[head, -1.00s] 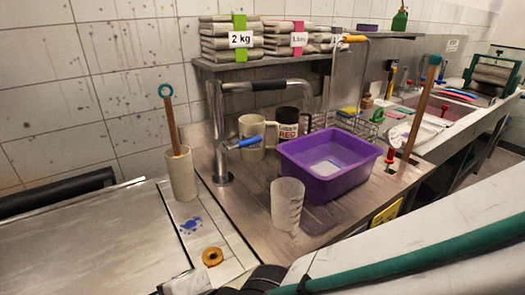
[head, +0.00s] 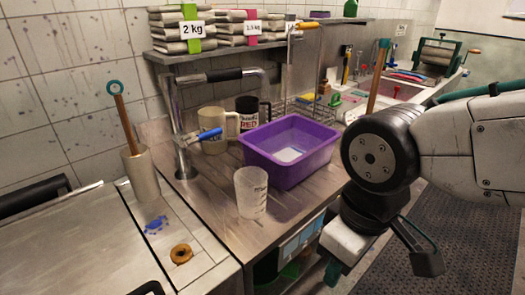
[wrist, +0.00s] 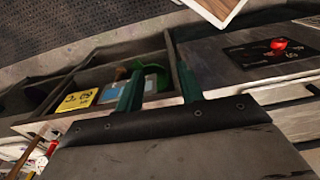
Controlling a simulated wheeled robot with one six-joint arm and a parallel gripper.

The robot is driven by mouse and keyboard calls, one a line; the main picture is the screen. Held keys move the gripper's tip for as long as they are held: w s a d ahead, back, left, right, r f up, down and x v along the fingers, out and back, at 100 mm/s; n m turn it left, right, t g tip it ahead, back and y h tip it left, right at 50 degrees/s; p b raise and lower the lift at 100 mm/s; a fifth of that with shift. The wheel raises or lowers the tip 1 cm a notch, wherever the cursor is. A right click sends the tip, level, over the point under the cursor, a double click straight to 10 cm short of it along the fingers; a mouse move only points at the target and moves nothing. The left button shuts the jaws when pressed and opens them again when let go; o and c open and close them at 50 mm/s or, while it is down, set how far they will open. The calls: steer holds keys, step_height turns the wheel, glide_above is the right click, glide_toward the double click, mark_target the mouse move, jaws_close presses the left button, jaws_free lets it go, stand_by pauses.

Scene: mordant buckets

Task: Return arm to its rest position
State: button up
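My gripper (head: 382,266) hangs at the right of the head view, in front of the counter's edge and above the dark floor mat. Its two fingers are spread apart with nothing seen between them. In the wrist view my gripper (wrist: 160,80) shows two green-edged fingers with a gap, in front of an open shelf under the counter. My arm comes in from the right edge of the head view, clear of the purple tub (head: 290,150) and the translucent beaker (head: 251,192).
Mugs (head: 215,130), a tap (head: 180,140) and the tub stand on the counter. A stick leans in a holder (head: 141,175) at left, near a brown ring (head: 181,254). A ribbed mat (head: 410,240) covers open floor at right.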

steer(key=d+r+m, duration=0.2)
steer(key=d+m, duration=0.2)
steer(key=d, duration=0.3)
steer(key=d+r+m+t, duration=0.1)
steer(key=d+r+m, duration=0.2)
steer(key=d, duration=0.4)
steer(key=shift+s+d+r+m+h, duration=0.2)
steer(key=shift+s+m+h, duration=0.1)
steer(key=shift+m, duration=0.4)
